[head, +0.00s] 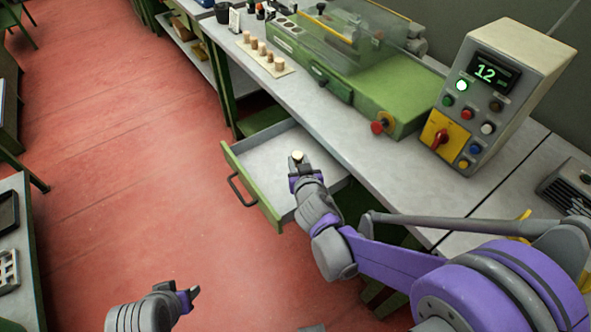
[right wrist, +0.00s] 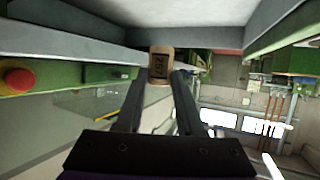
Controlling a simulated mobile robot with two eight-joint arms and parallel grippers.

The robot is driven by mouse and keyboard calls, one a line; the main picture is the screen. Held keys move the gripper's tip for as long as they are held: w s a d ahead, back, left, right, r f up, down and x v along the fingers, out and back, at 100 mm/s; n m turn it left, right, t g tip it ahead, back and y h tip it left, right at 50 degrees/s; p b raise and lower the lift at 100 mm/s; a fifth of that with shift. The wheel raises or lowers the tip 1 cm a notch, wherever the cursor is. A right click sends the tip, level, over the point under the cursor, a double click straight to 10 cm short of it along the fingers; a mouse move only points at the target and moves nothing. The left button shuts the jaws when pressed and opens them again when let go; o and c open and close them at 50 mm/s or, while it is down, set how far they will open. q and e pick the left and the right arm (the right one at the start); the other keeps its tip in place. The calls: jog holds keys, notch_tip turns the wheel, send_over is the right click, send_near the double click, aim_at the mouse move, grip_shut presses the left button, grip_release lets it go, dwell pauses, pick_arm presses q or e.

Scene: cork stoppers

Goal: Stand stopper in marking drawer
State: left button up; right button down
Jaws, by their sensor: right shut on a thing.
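My right gripper (head: 300,172) is shut on a cork stopper (head: 297,156) over the open marking drawer (head: 246,180). That view is turned over, with the drawer's pale floor (right wrist: 185,12) at the top. I cannot tell whether the stopper touches the floor. The drawer is pulled out from under the bench, with a green front and a dark handle. My left gripper (head: 190,296) is low in the head view, away from the drawer; its opening is unclear.
Several other stoppers (head: 262,52) stand on a pale board on the bench (head: 290,95). A green machine (head: 365,90) with a clear cover and a red knob stands behind. A control box (head: 490,95) reads 12. The red floor left of the drawer is clear.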

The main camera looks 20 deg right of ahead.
pick_arm(q)
notch_tip(320, 180, down, 8)
jog(key=b, duration=0.6)
jog(key=shift+s+f+b, duration=0.2)
jog(key=shift+f+b, duration=0.05)
jog(key=shift+b, duration=0.05)
pick_arm(e)
jog(key=shift+m+h, duration=0.6)
jog(key=shift+m, duration=0.1)
jog(key=f, duration=0.3)
jog(key=w+a+f, duration=0.1)
jog(key=f, duration=0.5)
jog(key=shift+w+a, duration=0.2)
jog(key=shift+w, duration=0.1)
jog(key=shift+f, duration=0.15)
jog(key=c, duration=0.5)
grip_release()
jog(key=shift+c, duration=0.2)
pick_arm(q)
jog(key=shift+f, duration=0.1)
